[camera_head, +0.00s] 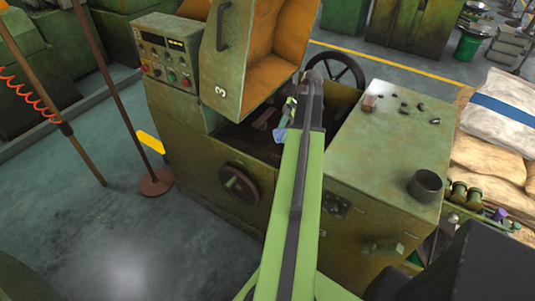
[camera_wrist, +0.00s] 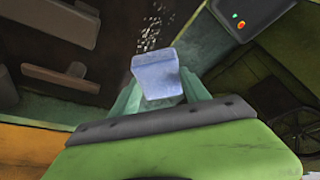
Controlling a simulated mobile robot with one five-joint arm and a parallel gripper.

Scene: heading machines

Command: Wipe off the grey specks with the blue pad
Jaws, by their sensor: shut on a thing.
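A pale blue pad (camera_wrist: 158,76) is held between the green fingers of my gripper (camera_wrist: 160,97) in the wrist view. The gripper is shut on it. Light grey specks (camera_wrist: 152,25) lie scattered on a dark surface just beyond the pad's far edge in the wrist view. Whether the pad touches that surface cannot be told. In the head view the blue pad (camera_head: 280,135) shows just left of the arm's end, over the machine's open bay. The specks cannot be made out in the head view, and my arm hides part of the bay.
The machine's orange-lined hood (camera_head: 222,70) stands open above the bay. A handwheel (camera_head: 335,75) is behind the arm's end. On the right, a green top (camera_head: 385,130) carries small dark parts and a black cup (camera_head: 426,185). Poles (camera_head: 115,90) stand on the left floor.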

